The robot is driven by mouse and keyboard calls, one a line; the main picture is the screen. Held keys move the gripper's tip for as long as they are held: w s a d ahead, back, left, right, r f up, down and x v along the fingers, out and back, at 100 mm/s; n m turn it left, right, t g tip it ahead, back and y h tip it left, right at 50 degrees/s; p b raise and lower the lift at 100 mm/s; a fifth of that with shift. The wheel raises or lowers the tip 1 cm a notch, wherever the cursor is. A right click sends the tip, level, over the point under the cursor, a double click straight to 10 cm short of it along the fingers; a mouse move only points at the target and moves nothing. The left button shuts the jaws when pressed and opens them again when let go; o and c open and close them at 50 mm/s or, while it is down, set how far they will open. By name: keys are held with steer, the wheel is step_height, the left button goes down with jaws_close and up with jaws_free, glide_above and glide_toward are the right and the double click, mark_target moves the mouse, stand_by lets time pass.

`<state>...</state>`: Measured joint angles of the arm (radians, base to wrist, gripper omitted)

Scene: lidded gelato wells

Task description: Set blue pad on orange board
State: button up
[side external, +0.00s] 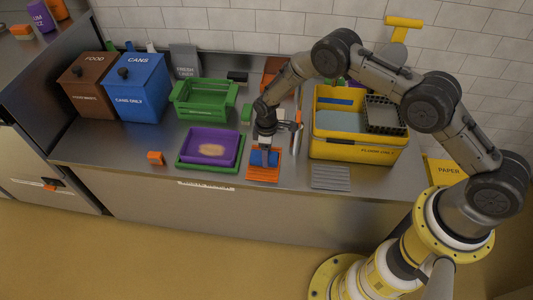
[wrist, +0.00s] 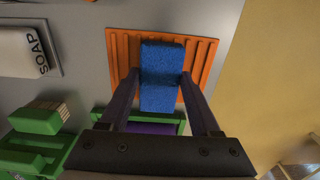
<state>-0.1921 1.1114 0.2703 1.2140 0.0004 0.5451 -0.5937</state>
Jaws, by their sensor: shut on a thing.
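The blue pad (wrist: 162,72) is between the two fingers of my gripper (wrist: 162,80), which is shut on its sides. The orange ribbed board (wrist: 206,58) lies flat on the steel counter, with the pad over its middle in the wrist view. In the side view, my gripper (side external: 266,157) points down over the orange board (side external: 262,177), and the blue pad (side external: 273,158) shows beside the fingers, low at the board. I cannot tell whether the pad touches the board or is slightly above it.
A purple tray (side external: 187,147) in a green tray (side external: 181,167) stands just left of the board. A grey ribbed board (side external: 331,178) and a yellow bin (side external: 357,153) are to the right. A green crate (side external: 193,112) is behind. A soap bottle (wrist: 22,52) lies near the board.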

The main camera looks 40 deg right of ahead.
steer(key=shift+f, duration=0.15)
steer(key=o, duration=1.5)
steer(key=s+d+r+m+t, duration=0.1)
steer(key=s+r, duration=0.1)
steer(key=r, duration=1.2)
steer(key=s+d+r+m, duration=0.1)
steer(key=d+r, duration=0.1)
steer(key=r, duration=1.1)
steer(key=s+d+r+m+t, duration=0.25)
steer(key=s+r, duration=0.45)
steer(key=r, duration=0.4)
steer(key=s+d+r+m, duration=0.1)
steer(key=s+r, duration=0.1)
steer(key=s, duration=0.6)
steer(key=s+d+r+m+t, duration=0.1)
steer(key=s+d+r+m, duration=0.1)
steer(key=s, duration=0.7)
steer(key=s+d+r+m+t, duration=0.1)
steer(key=s+r, duration=0.1)
steer(key=s, duration=0.6)
steer(key=shift+s+d+m, duration=0.2)
steer(key=shift+d+m, duration=0.05)
steer(key=shift+d, duration=0.05)
